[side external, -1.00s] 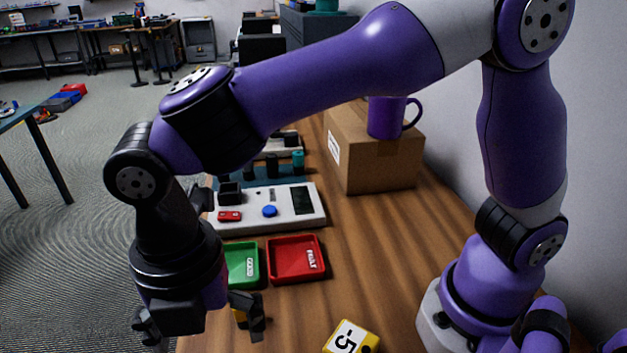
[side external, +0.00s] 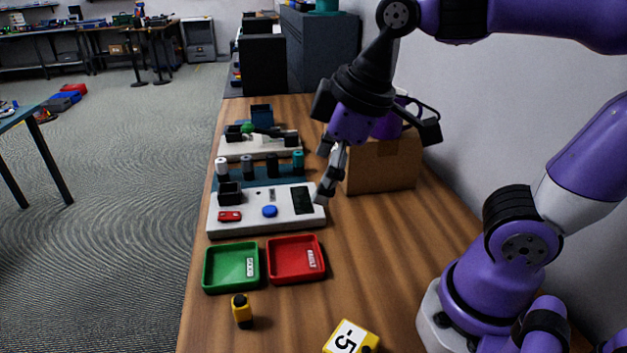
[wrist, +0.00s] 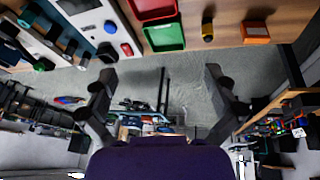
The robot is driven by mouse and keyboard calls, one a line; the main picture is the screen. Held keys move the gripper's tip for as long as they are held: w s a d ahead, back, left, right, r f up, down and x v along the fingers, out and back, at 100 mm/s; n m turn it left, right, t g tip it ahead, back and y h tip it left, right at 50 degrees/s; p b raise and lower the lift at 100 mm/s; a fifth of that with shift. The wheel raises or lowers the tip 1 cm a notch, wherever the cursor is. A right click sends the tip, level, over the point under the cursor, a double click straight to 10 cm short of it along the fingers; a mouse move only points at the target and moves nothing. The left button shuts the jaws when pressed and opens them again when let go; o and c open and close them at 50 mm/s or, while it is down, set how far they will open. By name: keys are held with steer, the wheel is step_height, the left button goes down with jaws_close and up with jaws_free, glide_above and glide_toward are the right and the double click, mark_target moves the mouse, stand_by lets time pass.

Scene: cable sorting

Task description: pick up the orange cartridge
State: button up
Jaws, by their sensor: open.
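My gripper (side external: 372,168) is open and empty, raised beside the cardboard box and far behind the cartridge. In the wrist view its spread fingers (wrist: 160,82) have only the distant floor and room between them.
A green tray (side external: 206,272) and a red tray (side external: 296,275) lie behind the cartridge. A white device (side external: 285,222) is behind them. A cardboard box (side external: 385,178) carries a purple mug (side external: 387,126). A yellow "-5" block (side external: 350,338) is at the front. An orange block (wrist: 256,32) shows in the wrist view.

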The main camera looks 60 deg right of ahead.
steer(key=d+m, duration=0.1)
steer(key=m, duration=0.1)
steer(key=s+d+f+m, duration=0.1)
steer(key=d+m, duration=0.1)
steer(key=s+d+f+m+t, duration=0.1)
steer(key=m, duration=0.1)
steer(key=shift+s+d+f+h, duration=0.2)
steer(key=shift+s+d+h, duration=0.05)
steer(key=shift+d+h, duration=0.15)
steer(key=shift+a, duration=0.1)
steer(key=shift+c, duration=0.2)
steer(key=a+f+n+y, duration=0.1)
steer(key=a+f, duration=0.3)
steer(key=a, duration=0.4)
steer(key=a+f+n+g+y, duration=0.1)
steer(key=a+f+n, duration=0.2)
steer(key=a, duration=0.5)
steer(key=a+f+n+g, duration=0.1)
steer(key=a+f+n, duration=0.2)
steer(key=a, duration=0.5)
steer(key=shift+w+f+y, duration=0.1)
steer(key=shift+f+y, duration=0.3)
steer(key=shift+f, duration=0.5)
steer(key=shift+w+x, duration=0.2)
steer(key=shift+x, duration=1.25)
steer(key=shift+w+x, duration=0.15)
steer(key=shift+x, duration=1.25)
steer(key=shift+a+r, duration=0.1)
steer(key=shift+r, duration=0.1)
steer(key=c, duration=1.1)
